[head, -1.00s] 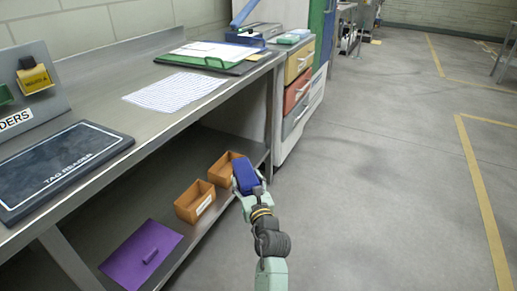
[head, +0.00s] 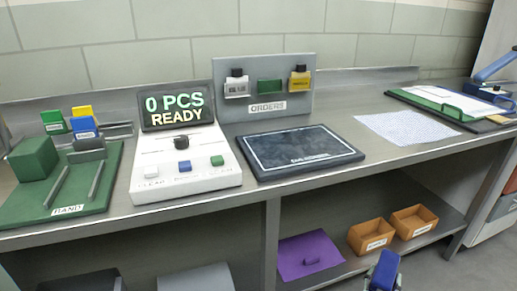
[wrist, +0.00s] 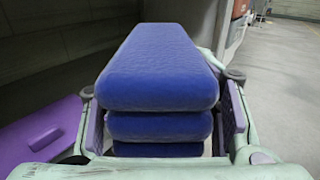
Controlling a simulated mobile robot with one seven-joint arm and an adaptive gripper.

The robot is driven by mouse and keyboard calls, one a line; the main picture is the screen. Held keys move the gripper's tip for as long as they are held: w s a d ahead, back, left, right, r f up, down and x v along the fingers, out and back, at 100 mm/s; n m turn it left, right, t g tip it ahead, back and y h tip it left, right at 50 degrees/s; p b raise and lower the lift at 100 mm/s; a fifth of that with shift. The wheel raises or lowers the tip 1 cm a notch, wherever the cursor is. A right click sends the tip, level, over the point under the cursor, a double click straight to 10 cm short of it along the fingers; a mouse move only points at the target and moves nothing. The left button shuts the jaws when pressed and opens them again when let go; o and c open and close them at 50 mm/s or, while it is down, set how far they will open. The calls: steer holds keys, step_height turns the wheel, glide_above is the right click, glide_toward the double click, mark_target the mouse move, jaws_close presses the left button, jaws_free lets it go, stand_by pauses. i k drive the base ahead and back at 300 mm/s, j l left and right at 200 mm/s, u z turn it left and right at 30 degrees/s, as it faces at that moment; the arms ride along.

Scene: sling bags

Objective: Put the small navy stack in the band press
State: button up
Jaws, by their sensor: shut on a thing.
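The small navy stack (wrist: 160,75), several soft blue layers, fills the middle of the wrist view. My gripper (wrist: 165,125) is shut on it, one finger on each side. In the head view the stack (head: 384,268) shows at the bottom edge, in front of the lower shelf and its orange bins; most of my gripper is cut off there. The band press (head: 72,192) is the green base labelled BAND at the far left of the bench, with a green block and two upright grey rails. The space between the rails looks empty.
Right of the press stands a white counter (head: 185,165) reading 0 PCS READY, then a dark tag reader pad (head: 305,152). An orders rack (head: 265,100) stands behind. Two orange bins (head: 413,222) and a purple sheet (head: 300,262) lie on the lower shelf below the bench edge.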

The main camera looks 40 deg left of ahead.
mark_target(80, 181)
steer(key=k+j, duration=1.2)
steer(key=j, duration=0.25)
